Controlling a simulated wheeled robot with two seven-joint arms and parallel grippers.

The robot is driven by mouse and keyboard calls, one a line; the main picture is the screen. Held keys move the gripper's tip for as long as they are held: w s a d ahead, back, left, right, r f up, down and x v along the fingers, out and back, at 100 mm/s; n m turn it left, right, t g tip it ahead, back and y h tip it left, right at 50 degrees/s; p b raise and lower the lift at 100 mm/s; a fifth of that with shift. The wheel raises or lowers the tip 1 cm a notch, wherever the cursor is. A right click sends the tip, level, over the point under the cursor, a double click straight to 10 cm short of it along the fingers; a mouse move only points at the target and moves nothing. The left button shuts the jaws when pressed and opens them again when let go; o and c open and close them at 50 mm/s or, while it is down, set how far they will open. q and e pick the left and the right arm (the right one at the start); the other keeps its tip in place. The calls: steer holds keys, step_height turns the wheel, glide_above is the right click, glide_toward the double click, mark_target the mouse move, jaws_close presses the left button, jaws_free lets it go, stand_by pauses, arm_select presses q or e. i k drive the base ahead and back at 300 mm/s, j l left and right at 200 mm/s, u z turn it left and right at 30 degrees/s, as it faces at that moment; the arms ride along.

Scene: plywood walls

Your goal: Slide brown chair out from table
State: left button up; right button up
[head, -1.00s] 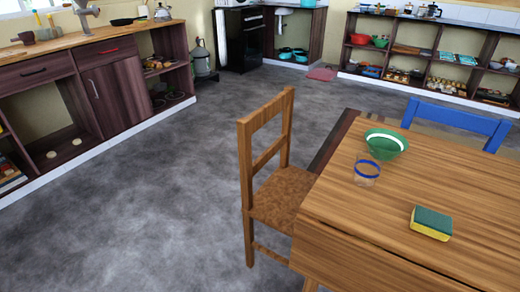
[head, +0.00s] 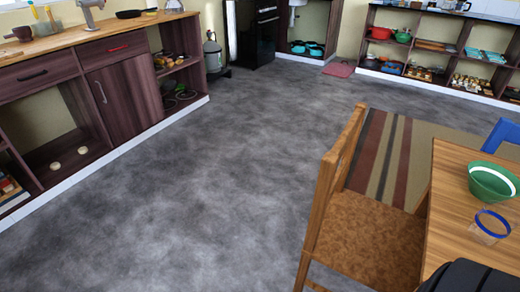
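The brown wooden chair (head: 362,235) stands upright at the lower right of the head view. Its backrest is on the left side and its seat faces right, with the seat's right edge close to the table (head: 446,205). Its lower legs are cut off by the bottom of the frame. The table is cut off at the right edge. A dark part at the bottom right corner seems to be mine, but no fingertips show. Neither gripper can be seen.
On the table are a green bowl (head: 491,182) and a clear cup with a blue rim (head: 489,228). A blue chair (head: 503,135) stands behind it. A striped rug (head: 392,160) lies beyond the brown chair. Grey floor (head: 190,210) is clear to the left, up to the cabinets (head: 120,85).

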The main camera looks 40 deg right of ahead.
mark_target(379, 246)
steer(key=i+j, duration=0.1)
steer(key=i, duration=0.3)
steer(key=i+j+z, duration=0.1)
steer(key=i, duration=0.35)
steer(key=i+j, duration=0.15)
steer(key=i, duration=0.25)
steer(key=i+l+z, duration=0.5)
steer(key=i+z, duration=0.3)
steer(key=i+l+z, duration=0.1)
steer(key=i+z, duration=0.15)
steer(key=z, duration=0.2)
steer(key=i+j+z, duration=0.1)
steer(key=i+z, duration=0.3)
steer(key=i+j+z, duration=0.2)
steer(key=i+z, duration=0.35)
steer(key=z, duration=0.35)
steer(key=i+j+z, duration=0.1)
steer(key=z, duration=0.35)
steer(key=i+j+z, duration=0.15)
steer(key=z, duration=0.35)
steer(key=i+j+z, duration=0.1)
steer(key=z, duration=0.4)
steer(key=j+z, duration=0.3)
steer(key=z, duration=0.15)
steer(key=i+j+z, duration=0.1)
steer(key=j+z, duration=0.15)
steer(key=z, duration=0.25)
